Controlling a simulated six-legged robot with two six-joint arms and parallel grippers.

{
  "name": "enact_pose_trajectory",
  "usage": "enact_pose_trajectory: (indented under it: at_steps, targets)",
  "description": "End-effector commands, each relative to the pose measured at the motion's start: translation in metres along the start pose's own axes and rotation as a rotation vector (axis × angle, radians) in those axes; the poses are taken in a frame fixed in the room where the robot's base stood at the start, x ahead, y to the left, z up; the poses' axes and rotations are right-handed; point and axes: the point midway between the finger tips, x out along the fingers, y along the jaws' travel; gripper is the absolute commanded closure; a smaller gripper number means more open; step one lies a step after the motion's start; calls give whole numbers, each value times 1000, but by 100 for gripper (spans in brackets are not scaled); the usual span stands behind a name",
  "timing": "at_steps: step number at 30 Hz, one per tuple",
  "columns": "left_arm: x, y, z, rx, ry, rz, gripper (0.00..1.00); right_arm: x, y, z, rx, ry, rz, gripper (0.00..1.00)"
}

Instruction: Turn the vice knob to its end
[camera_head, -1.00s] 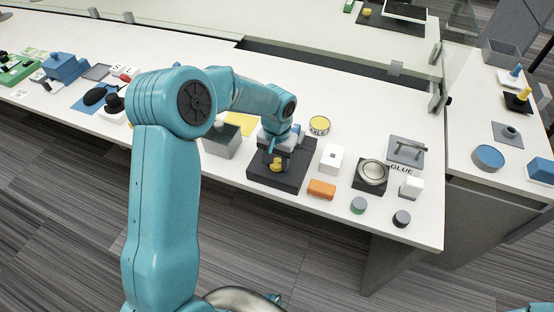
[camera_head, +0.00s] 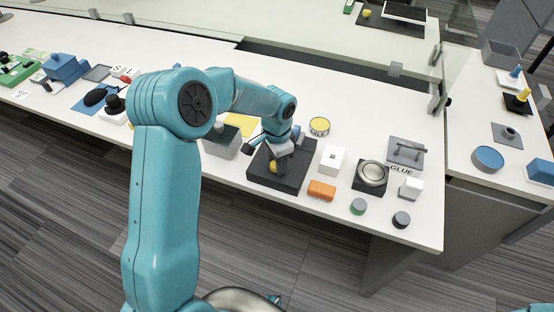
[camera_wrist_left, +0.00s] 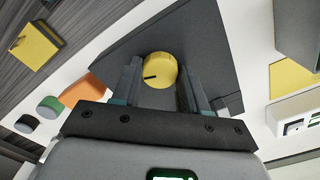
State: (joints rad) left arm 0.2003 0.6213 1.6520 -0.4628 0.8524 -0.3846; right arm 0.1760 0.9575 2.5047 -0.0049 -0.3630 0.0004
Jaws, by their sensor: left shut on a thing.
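The yellow vice knob (camera_head: 273,167) sits on the dark grey vice base (camera_head: 300,165) near the front edge of the white table. In the left wrist view the round knob (camera_wrist_left: 160,68) has a dark pointer line towards the left. My left gripper (camera_head: 279,161) reaches down over the base, its two fingers on either side of the knob, shut on it. The gripper and wrist hide part of the knob in the head view. My right gripper is not in view.
A round silver dish (camera_head: 373,172) is further right.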

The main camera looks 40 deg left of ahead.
Motion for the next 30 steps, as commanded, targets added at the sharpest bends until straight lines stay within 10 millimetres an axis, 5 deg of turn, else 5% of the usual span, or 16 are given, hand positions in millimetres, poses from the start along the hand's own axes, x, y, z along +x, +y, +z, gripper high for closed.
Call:
enact_pose_trajectory:
  at_steps: [15, 16, 18, 30]
  targets:
    - [-3, -2, -2, 16, 9, -8, 87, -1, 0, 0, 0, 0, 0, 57]
    - [-3, -2, -2, 16, 9, -8, 50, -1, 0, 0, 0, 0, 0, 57]
    - [-3, -2, -2, 16, 9, -7, 31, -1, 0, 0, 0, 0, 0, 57]
    - [-11, -1, -1, 16, 4, -4, 31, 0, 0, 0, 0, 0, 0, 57]
